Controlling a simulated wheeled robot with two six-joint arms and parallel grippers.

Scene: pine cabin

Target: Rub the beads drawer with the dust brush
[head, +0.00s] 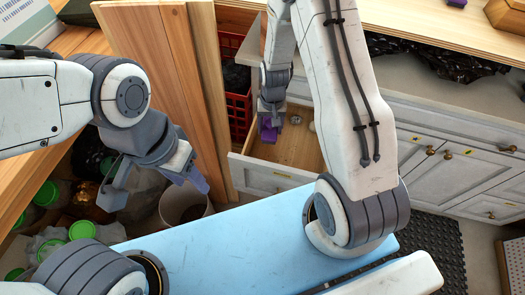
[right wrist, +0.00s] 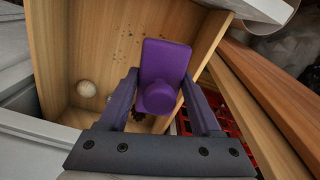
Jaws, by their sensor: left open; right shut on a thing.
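The open wooden drawer (head: 268,178) juts from the grey cabinet in the head view; I take it as the beads drawer. Its bare wooden inside fills much of the right wrist view (right wrist: 105,45), with dark specks on the floor and a pale ball (right wrist: 86,88). My right gripper (head: 271,122) is shut on the purple dust brush (right wrist: 165,65), over the drawer's left end. The brush also shows, partly hidden, in the head view (head: 268,134). Whether its bristles touch the drawer floor is hidden. My left gripper (head: 160,190) is open and empty, left of the drawer.
A red crate (head: 238,75) stands beside the drawer, left of it, next to upright wooden boards (head: 165,70). A pale bin (head: 184,203) and several green-lidded jars (head: 82,230) stand at lower left. Closed grey drawers and doors (head: 470,165) lie to the right, under a wooden worktop (head: 430,30).

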